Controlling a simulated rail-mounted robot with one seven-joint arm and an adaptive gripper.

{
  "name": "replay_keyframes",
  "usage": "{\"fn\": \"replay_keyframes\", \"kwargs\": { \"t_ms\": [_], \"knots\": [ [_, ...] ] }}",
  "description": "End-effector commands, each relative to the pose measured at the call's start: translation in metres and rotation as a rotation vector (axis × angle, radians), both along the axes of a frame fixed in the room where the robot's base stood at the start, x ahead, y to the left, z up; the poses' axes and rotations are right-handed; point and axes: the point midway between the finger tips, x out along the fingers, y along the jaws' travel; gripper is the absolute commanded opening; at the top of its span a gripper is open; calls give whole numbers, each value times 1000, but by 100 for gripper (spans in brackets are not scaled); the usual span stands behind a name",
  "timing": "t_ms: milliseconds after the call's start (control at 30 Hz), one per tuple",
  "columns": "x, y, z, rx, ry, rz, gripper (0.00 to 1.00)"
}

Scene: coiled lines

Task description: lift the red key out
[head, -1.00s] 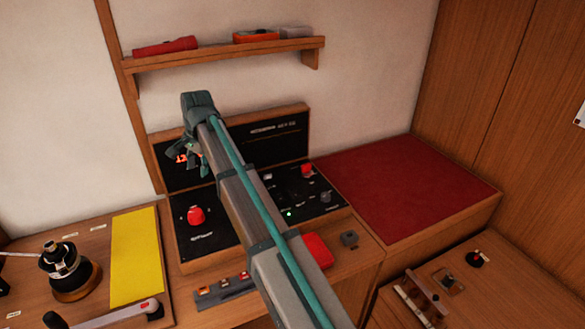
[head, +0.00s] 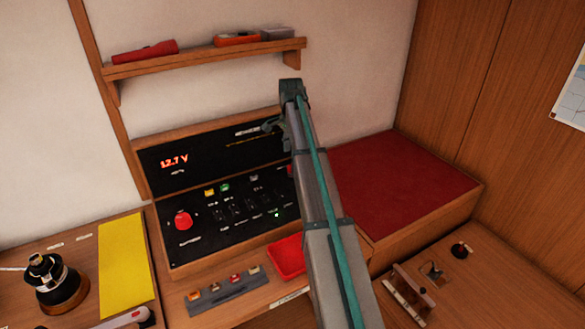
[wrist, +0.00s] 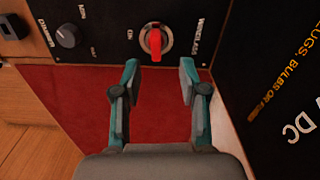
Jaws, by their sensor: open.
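The red key (wrist: 153,42) sits in a round metal switch on the black panel (wrist: 105,28), at the top middle of the wrist view. My gripper (wrist: 159,68) is open and empty. Its two fingertips are just below the key in the picture, one to each side, with no contact visible. The key's place on the panel is mostly hidden by my arm in that view.
The back panel with orange lettering (wrist: 284,70) is close on the right in the wrist view. A dark knob (wrist: 68,36) is left of the key. A red tray (head: 287,257) and a coloured-block strip (head: 226,289) are in front. A shelf (head: 205,59) is above.

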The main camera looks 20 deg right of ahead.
Motion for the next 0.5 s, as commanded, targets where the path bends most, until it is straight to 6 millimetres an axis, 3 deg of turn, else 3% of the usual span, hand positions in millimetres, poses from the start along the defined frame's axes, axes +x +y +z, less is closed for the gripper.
{"fn": "replay_keyframes", "kwargs": {
  "t_ms": [500],
  "knots": [
    [-7,0,-41,1,0,1,43]
  ]
}}
